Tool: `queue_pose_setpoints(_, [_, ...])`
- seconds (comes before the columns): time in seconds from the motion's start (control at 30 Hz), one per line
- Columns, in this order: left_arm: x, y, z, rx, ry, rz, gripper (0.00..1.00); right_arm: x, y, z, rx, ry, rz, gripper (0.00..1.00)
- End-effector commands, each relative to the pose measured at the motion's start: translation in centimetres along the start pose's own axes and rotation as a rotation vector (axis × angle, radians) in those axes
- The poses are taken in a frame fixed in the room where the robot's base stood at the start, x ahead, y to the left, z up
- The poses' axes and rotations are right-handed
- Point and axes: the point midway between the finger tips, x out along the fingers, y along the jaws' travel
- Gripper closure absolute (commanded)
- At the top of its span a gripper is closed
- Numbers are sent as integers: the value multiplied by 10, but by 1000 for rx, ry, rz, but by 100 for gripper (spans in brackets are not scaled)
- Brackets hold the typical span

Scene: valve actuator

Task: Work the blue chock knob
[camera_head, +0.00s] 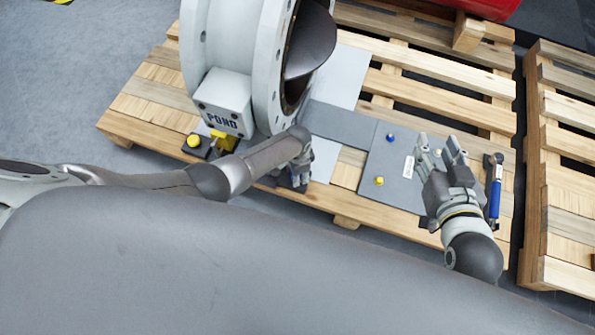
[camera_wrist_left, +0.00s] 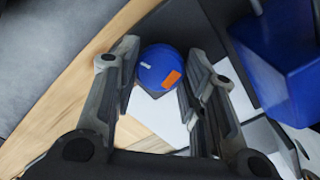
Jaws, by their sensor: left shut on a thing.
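The blue chock knob (camera_wrist_left: 160,69) is round, with an orange mark and a short white line on its face. In the left wrist view it sits between the two fingers of my left gripper (camera_wrist_left: 163,88), which is shut on it. In the head view my left gripper (camera_head: 297,178) points down beside the white valve (camera_head: 260,70), and the knob is hidden there. My right gripper (camera_head: 440,152) is open and empty above the right end of the grey plate.
A wooden pallet (camera_head: 455,75) carries the valve. A grey plate (camera_head: 385,165) holds a small blue knob (camera_head: 390,138) and a yellow knob (camera_head: 379,181). A blue-handled tool (camera_head: 494,190) lies at right. A blue block (camera_wrist_left: 283,62) is close by my left gripper.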

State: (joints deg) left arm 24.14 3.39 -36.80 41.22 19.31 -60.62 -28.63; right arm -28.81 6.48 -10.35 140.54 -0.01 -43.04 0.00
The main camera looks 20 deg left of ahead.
Motion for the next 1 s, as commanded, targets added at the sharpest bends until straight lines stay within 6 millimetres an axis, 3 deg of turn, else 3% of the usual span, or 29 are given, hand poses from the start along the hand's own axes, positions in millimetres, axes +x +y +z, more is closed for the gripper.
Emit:
queue_pose_setpoints(0.3, [1, 1, 0, 115, -1, 1, 85, -1, 0, 5, 0, -24, 1, 60])
queue_pose_setpoints(0.83, [1, 1, 0, 135, -1, 1, 85, -1, 1, 6, 0, -30, 2, 60])
queue_pose_setpoints(0.87, [1, 1, 0, 135, -1, 2, 57, -1, 1, 6, 0, -30, 2, 60])
queue_pose_setpoints(1.0, [0, 1, 0, 134, 0, 1, 39, -1, 1, 6, 0, -30, 2, 60])
